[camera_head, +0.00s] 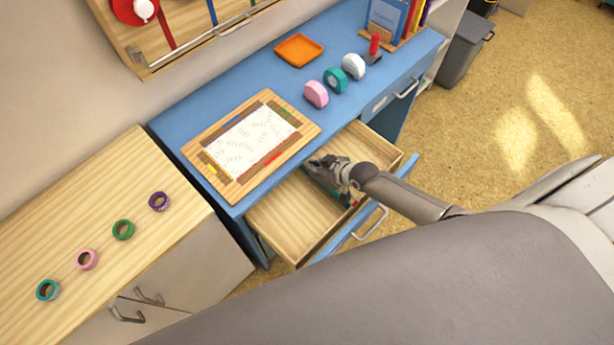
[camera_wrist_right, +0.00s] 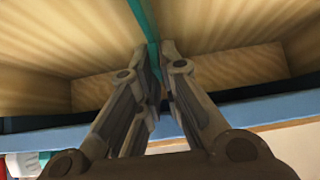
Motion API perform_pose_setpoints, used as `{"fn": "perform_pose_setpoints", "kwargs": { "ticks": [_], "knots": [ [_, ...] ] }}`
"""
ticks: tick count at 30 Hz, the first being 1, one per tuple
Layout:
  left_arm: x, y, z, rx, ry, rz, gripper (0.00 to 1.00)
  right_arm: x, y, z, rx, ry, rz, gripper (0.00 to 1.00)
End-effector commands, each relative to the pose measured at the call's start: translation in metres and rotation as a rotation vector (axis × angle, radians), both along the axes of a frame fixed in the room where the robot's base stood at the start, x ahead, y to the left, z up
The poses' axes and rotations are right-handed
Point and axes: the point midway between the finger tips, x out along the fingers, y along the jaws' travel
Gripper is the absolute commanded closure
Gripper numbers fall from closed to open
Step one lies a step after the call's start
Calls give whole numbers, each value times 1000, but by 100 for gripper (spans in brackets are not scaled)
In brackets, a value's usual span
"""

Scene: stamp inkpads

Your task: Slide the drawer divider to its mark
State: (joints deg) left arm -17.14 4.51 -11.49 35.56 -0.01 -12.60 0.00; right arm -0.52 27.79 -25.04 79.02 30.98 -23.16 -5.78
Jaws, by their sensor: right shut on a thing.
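The drawer (camera_head: 290,208) of the blue desk is pulled open, with pale wooden walls and floor. A thin teal divider (camera_head: 338,193) stands across it, partly hidden under my right gripper (camera_head: 319,170). In the right wrist view, the teal divider (camera_wrist_right: 144,18) runs between the fingertips of my right gripper (camera_wrist_right: 154,52), which is shut on it. Bare drawer floor shows on both sides of the divider. A small red spot (camera_head: 355,203) shows near the drawer front beside the divider; I cannot tell if it is the mark. My left gripper is not in view.
The blue desk top (camera_head: 215,115) bears a wooden framed board (camera_head: 198,148), an orange tray (camera_head: 298,51), and pink, teal and white rounded items. A wooden cabinet (camera_head: 110,185) with several tape rolls stands at left. A grey bin (camera_head: 461,55) stands at the back right.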

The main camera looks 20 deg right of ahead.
Motion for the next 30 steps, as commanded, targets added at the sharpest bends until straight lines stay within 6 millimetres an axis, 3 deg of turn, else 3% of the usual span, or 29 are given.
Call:
{"fn": "perform_pose_setpoints", "kwargs": {
  "ticks": [8, 9, 14, 24, 30],
  "knots": [
    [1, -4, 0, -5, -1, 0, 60, -2, 0, -2, 3, 6, -1, 100],
    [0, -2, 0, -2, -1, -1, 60, -2, 0, -2, 3, 6, -1, 92],
    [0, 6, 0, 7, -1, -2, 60, -2, 0, -2, 2, 5, -1, 71],
    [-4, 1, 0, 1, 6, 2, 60, -2, 0, -1, 2, 5, -1, 71],
    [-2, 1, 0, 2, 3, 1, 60, -12, -4, 9, 1, 5, 0, 71]
  ]
}}
